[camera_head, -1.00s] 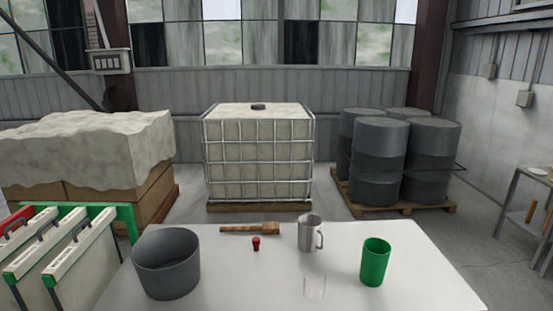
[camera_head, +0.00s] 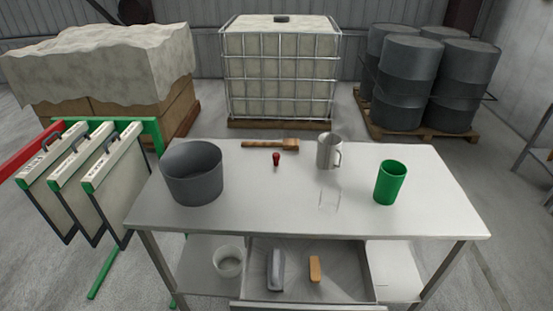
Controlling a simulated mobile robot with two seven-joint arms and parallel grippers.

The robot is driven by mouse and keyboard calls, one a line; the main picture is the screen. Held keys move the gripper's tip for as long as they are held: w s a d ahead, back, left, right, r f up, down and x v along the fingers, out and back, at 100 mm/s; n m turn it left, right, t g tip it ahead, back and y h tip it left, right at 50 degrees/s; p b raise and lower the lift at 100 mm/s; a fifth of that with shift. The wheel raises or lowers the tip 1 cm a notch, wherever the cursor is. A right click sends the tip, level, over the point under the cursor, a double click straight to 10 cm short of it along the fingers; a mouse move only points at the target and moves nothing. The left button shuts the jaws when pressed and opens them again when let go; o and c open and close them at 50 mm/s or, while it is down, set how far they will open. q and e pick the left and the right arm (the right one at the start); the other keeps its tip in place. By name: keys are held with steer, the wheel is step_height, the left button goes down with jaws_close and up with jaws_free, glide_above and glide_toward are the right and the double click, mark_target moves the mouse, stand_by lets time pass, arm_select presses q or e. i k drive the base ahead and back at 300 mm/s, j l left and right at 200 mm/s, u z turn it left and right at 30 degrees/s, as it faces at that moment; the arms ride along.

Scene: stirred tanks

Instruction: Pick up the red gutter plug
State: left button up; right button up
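The red gutter plug (camera_head: 276,160) is a small dark red piece standing on the white table top (camera_head: 250,215), near the middle of its back half. A brush with a wooden handle (camera_head: 270,145) lies just behind it. The grey bucket (camera_head: 192,175) stands to its left and a metal jug (camera_head: 327,151) to its right. Nothing covers the plug. Neither of my grippers shows in the head view.
An open drawer or tray (camera_head: 318,290) below holds a grey and an orange item, beside a pale pot (camera_head: 229,262). Panels on a green rack (camera_head: 100,180) stand close left.

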mark_target(275, 156)
steer(key=i+j, duration=0.15)
steer(key=j, duration=0.25)
steer(key=i+j+u, duration=0.1)
steer(key=j, duration=0.35)
steer(key=i+j, duration=0.15)
steer(key=j, duration=0.25)
steer(key=i+j+u, duration=0.1)
steer(key=j, duration=0.3)
